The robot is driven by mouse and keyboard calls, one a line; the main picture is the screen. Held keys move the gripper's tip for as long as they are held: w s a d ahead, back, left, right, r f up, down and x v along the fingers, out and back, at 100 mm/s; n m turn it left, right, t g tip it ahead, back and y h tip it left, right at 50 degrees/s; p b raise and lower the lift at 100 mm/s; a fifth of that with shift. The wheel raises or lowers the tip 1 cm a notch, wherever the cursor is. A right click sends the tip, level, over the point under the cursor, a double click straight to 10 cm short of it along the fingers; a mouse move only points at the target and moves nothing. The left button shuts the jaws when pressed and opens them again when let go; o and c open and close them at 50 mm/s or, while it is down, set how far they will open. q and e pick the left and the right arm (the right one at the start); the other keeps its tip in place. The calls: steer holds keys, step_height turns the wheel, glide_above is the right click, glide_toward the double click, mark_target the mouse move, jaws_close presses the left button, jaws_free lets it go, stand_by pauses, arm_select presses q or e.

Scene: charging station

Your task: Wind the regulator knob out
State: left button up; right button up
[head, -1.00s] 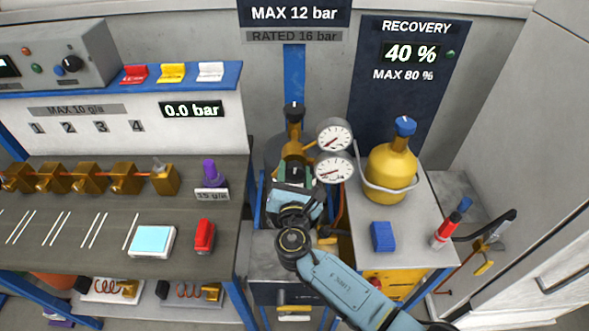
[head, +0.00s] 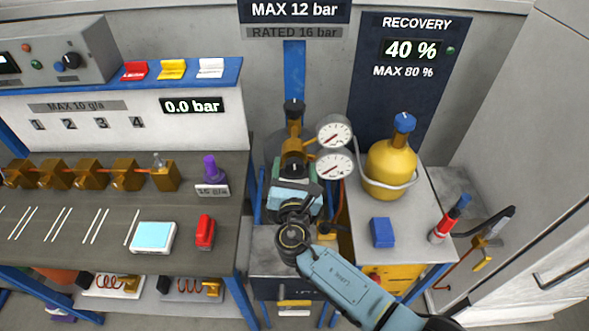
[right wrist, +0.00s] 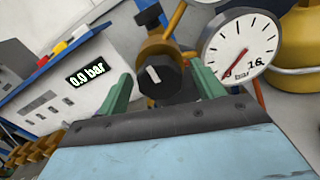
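The regulator knob (head: 294,168) is black with a white pointer mark and sits on the front of the brass regulator (head: 294,145). In the right wrist view the knob (right wrist: 163,80) faces me, its mark close to upright. My right gripper (head: 294,181) is just in front of it. In the right wrist view its green fingers (right wrist: 162,92) are spread on either side of the knob, with a gap visible on the left; contact on the right is hard to judge. My left gripper is out of view.
Two round gauges (head: 334,132) stand close right of the regulator. A black valve knob (head: 294,105) is above it. A yellow recovery cylinder (head: 391,165) stands farther right. The bench display (head: 191,106) reads 0.0 bar. A workbench (head: 70,215) borders the left.

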steer(key=s, duration=1.3)
steer(key=shift+s+b, duration=0.2)
steer(key=shift+b, duration=0.15)
